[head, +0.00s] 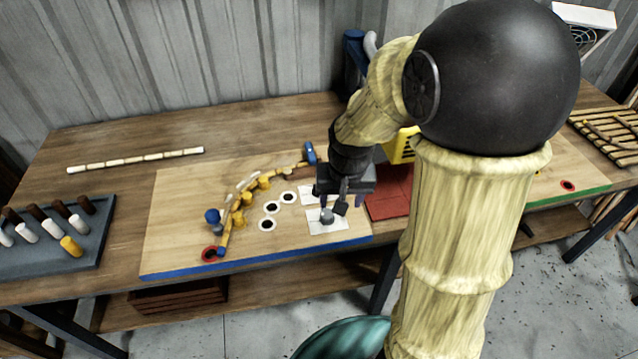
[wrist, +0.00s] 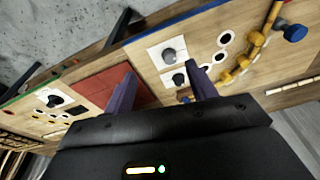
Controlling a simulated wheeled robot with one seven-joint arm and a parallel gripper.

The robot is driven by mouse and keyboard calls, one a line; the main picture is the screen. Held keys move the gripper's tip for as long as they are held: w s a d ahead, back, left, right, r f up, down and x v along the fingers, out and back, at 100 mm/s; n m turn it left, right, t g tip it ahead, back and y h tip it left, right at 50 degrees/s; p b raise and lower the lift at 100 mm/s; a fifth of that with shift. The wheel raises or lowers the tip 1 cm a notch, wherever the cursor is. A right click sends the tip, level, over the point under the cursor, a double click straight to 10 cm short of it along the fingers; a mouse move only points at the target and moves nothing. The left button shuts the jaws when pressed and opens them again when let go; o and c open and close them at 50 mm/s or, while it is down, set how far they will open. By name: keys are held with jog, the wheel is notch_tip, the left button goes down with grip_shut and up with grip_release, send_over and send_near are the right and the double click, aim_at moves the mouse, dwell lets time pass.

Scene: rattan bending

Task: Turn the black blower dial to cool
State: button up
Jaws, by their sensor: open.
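My gripper (head: 333,203) is open and empty, pointing down over the blue-edged board in the head view. In the wrist view its two purple fingers (wrist: 159,72) stand wide apart. Between and beyond them is a small black dial (wrist: 179,78) on a white plate, nearer the right finger. No finger appears closed on it. A grey knob (wrist: 169,56) sits on the neighbouring white plate, also visible in the head view (head: 327,216). Another black knob (wrist: 55,100) is on the green-edged board at left. The black dial is not clearly distinguishable in the head view, and its setting is unreadable.
A red mat (head: 388,200) lies beside the board. A curved rattan strip (head: 243,207) with yellow and blue pegs is at left on the board. A grey peg tray (head: 60,235) stands at far left. A yellow box (head: 401,147) is behind my arm.

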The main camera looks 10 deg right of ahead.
jog(key=w+f+m+g+p, duration=0.1)
jog(key=w+m, duration=0.6)
jog(key=w, duration=1.5)
jog(key=shift+f+g+p, duration=0.4)
jog(key=shift+f+g, duration=0.1)
notch_tip(320, 180, down, 17)
jog(key=p, duration=0.4)
jog(key=shift+f, duration=0.2)
jog(key=shift+c, duration=0.5)
jog(key=c, duration=0.9)
